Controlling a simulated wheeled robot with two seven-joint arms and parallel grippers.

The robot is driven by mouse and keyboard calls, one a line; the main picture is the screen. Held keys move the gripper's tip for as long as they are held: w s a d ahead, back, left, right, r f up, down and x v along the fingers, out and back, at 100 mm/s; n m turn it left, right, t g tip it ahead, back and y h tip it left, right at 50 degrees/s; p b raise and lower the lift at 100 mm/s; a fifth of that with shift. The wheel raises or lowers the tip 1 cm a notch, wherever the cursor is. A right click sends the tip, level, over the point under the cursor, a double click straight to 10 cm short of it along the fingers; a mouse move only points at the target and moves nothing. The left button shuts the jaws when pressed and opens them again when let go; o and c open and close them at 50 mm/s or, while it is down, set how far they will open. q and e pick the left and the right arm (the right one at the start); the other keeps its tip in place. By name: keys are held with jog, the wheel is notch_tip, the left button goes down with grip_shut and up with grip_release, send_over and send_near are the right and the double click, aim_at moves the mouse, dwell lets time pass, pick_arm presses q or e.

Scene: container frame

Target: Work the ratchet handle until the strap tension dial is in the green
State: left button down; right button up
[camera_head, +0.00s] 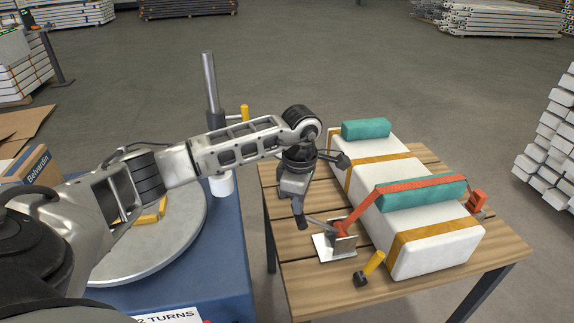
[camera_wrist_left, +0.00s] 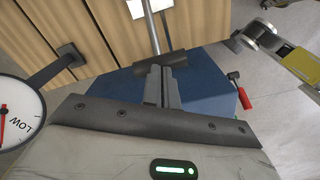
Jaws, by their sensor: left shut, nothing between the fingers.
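The ratchet (camera_head: 340,244) sits on a white plate on the wooden table, with its metal handle (camera_head: 320,226) reaching left. The handle also shows in the left wrist view (camera_wrist_left: 151,32), ending in a dark crosswise grip (camera_wrist_left: 172,62). My left gripper (camera_head: 299,208) is shut and empty, its fingertips (camera_wrist_left: 163,72) at that grip; I cannot tell whether they touch it. The red strap (camera_head: 362,212) runs from the ratchet over a teal pad on the white bundle. The tension dial (camera_wrist_left: 14,122) is cut off at the wrist view's left edge, showing LOW and a red needle; no green shows. My right gripper is out of view.
A yellow-handled tool (camera_head: 373,264) lies on the wooden table (camera_head: 410,298) near the ratchet. The white bundle (camera_head: 440,252) fills the table's right side. A blue stand with a round grey turntable (camera_head: 165,252) and an upright post (camera_head: 210,85) stands left.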

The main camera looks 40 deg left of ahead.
pick_arm(q)
jog(key=shift+s+f+b, duration=0.2)
jog(key=shift+f+b, duration=0.65)
jog(key=shift+f, duration=0.65)
notch_tip(320, 180, up, 9)
jog(key=p, duration=0.6)
jog(key=shift+s+a, duration=0.3)
jog(key=shift+a, duration=0.05)
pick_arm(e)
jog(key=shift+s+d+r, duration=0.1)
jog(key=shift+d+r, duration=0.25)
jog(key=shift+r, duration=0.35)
pick_arm(q)
jog(key=shift+f, duration=0.1)
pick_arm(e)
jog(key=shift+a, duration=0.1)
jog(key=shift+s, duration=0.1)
